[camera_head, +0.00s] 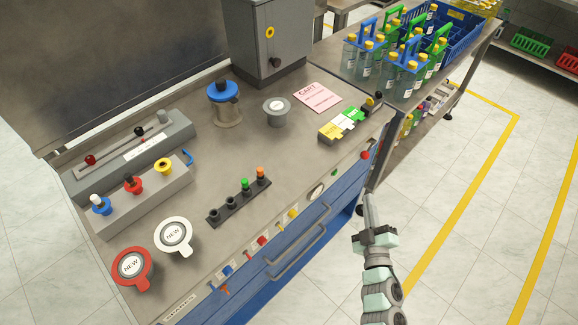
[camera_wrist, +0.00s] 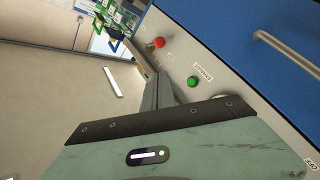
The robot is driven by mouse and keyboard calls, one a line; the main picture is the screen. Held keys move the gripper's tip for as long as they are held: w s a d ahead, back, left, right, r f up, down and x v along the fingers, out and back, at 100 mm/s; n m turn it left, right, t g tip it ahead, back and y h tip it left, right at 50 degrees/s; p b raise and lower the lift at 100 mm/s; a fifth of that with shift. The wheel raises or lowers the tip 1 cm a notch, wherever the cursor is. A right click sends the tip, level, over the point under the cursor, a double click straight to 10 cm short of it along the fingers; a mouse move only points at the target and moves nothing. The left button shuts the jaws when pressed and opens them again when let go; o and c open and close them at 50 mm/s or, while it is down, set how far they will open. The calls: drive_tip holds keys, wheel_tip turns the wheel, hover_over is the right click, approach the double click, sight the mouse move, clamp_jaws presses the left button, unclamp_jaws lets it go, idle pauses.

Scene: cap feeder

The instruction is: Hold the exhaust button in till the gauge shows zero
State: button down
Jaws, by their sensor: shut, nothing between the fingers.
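The green button (camera_wrist: 192,81) sits on the pale front panel of the bench, with a small label beside it that seems to read EXHAUST. The gauge (camera_head: 315,194) is a white round dial on the same panel in the head view; its reading is too small to tell. In the wrist view a pale rounded edge beside my gripper may be the gauge, mostly hidden. My gripper (camera_head: 369,198) is shut and empty, off the bench's front right corner. In the wrist view its fingers (camera_wrist: 164,78) point along the panel, left of the green button, with no contact visible.
A red knob (camera_head: 365,154) sticks out of the panel near the corner, also in the wrist view (camera_wrist: 159,42). A blue drawer with a grey handle (camera_head: 300,243) is below. A cart with bottle carriers (camera_head: 405,80) stands behind. Floor right of my arm is clear.

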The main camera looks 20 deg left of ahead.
sight(335, 173)
drive_tip(key=shift+w+d, duration=0.15)
drive_tip(key=shift+w, duration=0.1)
drive_tip(key=w+a+b, duration=0.3)
drive_tip(key=a, duration=0.5)
drive_tip(key=shift+w, duration=0.3)
drive_tip(key=shift+a+r, duration=0.1)
idle(2.0)
drive_tip(key=shift+w+a, duration=0.2)
drive_tip(key=shift+a, duration=0.1)
